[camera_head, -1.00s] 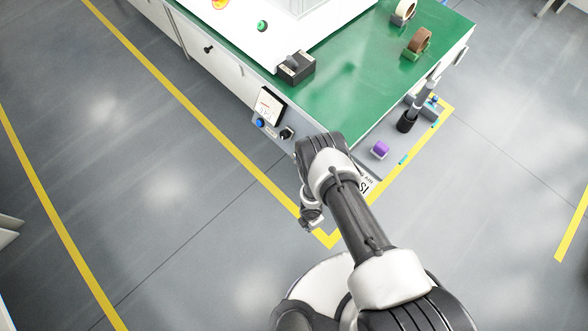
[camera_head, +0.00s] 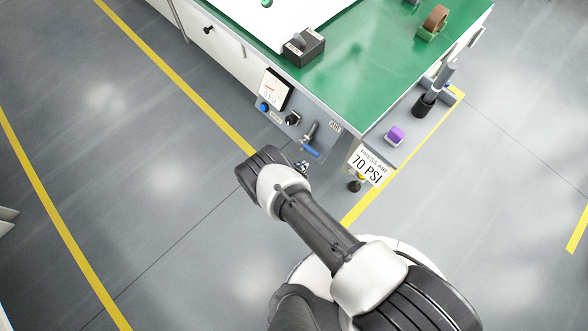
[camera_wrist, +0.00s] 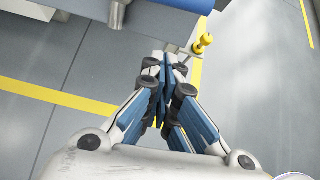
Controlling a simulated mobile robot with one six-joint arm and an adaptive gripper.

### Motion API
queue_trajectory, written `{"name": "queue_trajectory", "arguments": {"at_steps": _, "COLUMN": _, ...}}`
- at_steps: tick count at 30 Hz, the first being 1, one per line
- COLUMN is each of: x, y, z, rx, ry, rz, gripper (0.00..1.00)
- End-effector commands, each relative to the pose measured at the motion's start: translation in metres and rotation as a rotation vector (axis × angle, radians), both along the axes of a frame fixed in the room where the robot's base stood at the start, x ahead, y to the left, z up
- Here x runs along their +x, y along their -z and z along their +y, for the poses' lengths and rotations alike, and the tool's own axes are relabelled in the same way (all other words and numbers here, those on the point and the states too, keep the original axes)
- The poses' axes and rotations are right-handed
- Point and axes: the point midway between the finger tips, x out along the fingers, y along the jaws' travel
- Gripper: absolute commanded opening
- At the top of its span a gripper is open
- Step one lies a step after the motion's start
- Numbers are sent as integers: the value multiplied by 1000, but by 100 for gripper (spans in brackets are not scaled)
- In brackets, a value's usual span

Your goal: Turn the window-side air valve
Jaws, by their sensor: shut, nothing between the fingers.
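A valve with a blue lever (camera_head: 311,149) sits on the front panel by an AIR label, near the table corner. I cannot tell which one is window-side. My gripper (camera_wrist: 168,62) is shut and empty, pointing toward the table edge. In the head view my wrist mostly hides it; a small part shows just below the blue lever, apart from it as far as I can see. In the wrist view a metal cylindrical part (camera_wrist: 117,14) is at the top, left of the fingertips.
A yellow knob (camera_wrist: 203,43) is right of the fingertips. A PRESS AIR 70 PSI sign (camera_head: 367,166) hangs at the corner. The panel holds a gauge (camera_head: 273,90), a blue button (camera_head: 264,107) and a black knob (camera_head: 293,119).

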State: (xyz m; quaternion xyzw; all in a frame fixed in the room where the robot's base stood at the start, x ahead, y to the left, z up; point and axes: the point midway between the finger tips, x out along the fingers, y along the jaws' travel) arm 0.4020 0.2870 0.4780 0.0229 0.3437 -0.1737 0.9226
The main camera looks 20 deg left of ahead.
Motion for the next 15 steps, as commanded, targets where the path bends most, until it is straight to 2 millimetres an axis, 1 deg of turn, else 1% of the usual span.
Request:
{"name": "queue_trajectory", "arguments": {"at_steps": 1, "x": 8, "y": 11, "z": -5, "rx": 0, "ry": 4, "rz": 1, "gripper": 0}}
{"name": "queue_trajectory", "arguments": {"at_steps": 3, "x": 18, "y": 20, "z": -9, "rx": -1, "ry": 4, "rz": 0, "gripper": 0}}
{"name": "queue_trajectory", "arguments": {"at_steps": 5, "x": 22, "y": 3, "z": -6, "rx": 1, "ry": 0, "rz": -1, "gripper": 0}}
{"name": "queue_trajectory", "arguments": {"at_steps": 7, "x": 25, "y": -7, "z": -7, "rx": 0, "ry": 0, "rz": 0, "gripper": 0}}
{"name": "queue_trajectory", "arguments": {"at_steps": 12, "x": 30, "y": -20, "z": -9, "rx": -1, "ry": -1, "rz": 0, "gripper": 0}}
{"name": "queue_trajectory", "arguments": {"at_steps": 15, "x": 30, "y": -22, "z": -9, "rx": -2, "ry": 0, "rz": 2, "gripper": 0}}
